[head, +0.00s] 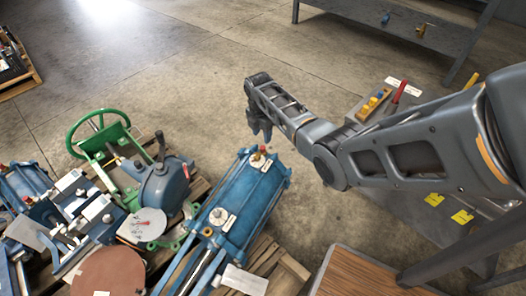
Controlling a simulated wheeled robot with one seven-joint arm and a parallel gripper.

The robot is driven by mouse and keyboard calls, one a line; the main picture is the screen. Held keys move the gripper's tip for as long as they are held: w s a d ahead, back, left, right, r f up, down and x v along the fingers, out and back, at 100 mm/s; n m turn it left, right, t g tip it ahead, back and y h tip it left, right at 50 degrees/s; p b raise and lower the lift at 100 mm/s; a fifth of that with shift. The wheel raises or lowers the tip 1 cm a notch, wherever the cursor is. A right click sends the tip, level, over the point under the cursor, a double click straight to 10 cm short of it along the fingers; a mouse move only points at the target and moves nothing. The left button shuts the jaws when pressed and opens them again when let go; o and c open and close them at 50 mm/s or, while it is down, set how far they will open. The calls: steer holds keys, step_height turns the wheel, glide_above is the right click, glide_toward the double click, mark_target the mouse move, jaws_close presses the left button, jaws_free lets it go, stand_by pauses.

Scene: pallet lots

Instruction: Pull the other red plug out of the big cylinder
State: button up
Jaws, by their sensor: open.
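The big blue cylinder (243,203) lies slantwise on a wooden pallet, in the lower middle of the head view. A small red plug (262,149) stands up from its far end, with a yellowish fitting beside it. Another small port (208,231) shows near the cylinder's near end; I cannot make out a red plug in it. My gripper (260,131) points down, open and empty. In the picture it is just above the far-end plug and appears apart from it; the height between them is hard to judge.
Green and blue machinery with a green handwheel (98,127) crowds the pallet on the left. A grey bench (405,215) under my arm carries a wooden block (373,106) and a red-handled item (399,92). A wooden-topped surface (365,280) stands lower right. Floor beyond the cylinder is clear.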

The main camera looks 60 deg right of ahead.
mark_target(263, 147)
steer(key=f+b, duration=0.4)
steer(key=f, duration=0.1)
steer(key=f+b, duration=0.2)
steer(key=shift+d+f, duration=0.3)
steer(key=shift+f, duration=0.1)
stand_by(1.1)
jaws_close()
stand_by(0.5)
steer(key=shift+r, duration=0.1)
stand_by(0.4)
steer(key=shift+a+r+p, duration=0.15)
steer(key=shift+r+p, duration=1.3)
steer(key=shift+p, duration=0.25)
steer(key=shift+a+r+p, duration=0.1)
steer(key=shift+r+p, duration=1.35)
steer(key=shift+p, duration=0.2)
